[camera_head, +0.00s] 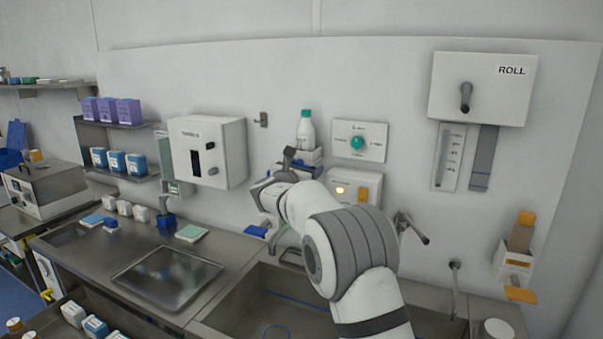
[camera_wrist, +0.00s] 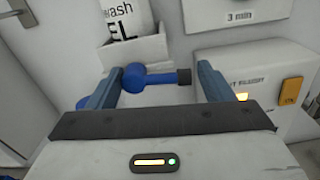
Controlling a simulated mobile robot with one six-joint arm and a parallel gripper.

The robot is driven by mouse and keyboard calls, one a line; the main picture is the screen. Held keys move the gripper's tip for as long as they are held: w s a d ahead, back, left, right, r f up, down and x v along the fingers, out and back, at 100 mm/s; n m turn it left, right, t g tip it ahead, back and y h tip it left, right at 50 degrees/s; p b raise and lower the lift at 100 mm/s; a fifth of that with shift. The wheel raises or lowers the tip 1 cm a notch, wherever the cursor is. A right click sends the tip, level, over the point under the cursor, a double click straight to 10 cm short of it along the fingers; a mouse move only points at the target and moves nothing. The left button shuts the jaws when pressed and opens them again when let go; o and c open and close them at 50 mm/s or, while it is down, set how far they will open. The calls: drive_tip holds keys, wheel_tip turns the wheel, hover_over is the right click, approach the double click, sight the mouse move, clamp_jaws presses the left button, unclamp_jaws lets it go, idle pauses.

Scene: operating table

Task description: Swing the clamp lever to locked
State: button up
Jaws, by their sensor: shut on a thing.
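A blue lever-like piece (camera_wrist: 155,77) with a rounded left end and a dark right end shows in the wrist view; it is the only lever-shaped thing near my gripper. My gripper (camera_wrist: 160,82) is shut on it, with a blue-grey finger at each end. In the head view my gripper (camera_head: 287,158) is at the wall, below the white bottle. My own arm and wrist hide most of the lever there. No lock marking shows, so I cannot tell the lever's position.
A white bottle (camera_head: 306,130) stands in a holder just above my gripper. A dial panel (camera_head: 359,141) and a box with a yellow light (camera_head: 353,186) are close on the right. A white cabinet (camera_head: 207,152) is left.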

drive_tip(key=shift+w+a+f+m+b, duration=0.2)
drive_tip(key=shift+a+f+m+b, duration=0.35)
drive_tip(key=shift+m+b, duration=2.2)
drive_tip(key=shift+w+a+f+m+b, duration=0.2)
drive_tip(key=shift+f+m+b, duration=0.55)
drive_tip(key=shift+m+b, duration=2.05)
drive_tip(key=shift+w+a+f+m+b, duration=0.15)
drive_tip(key=shift+a+f+m+b, duration=0.4)
drive_tip(key=shift+m+b, duration=2.2)
drive_tip(key=o, duration=0.8)
drive_tip(key=shift+o, duration=0.2)
drive_tip(key=shift+r, duration=0.1)
drive_tip(key=shift+r, duration=0.15)
drive_tip(key=shift+s, duration=0.1)
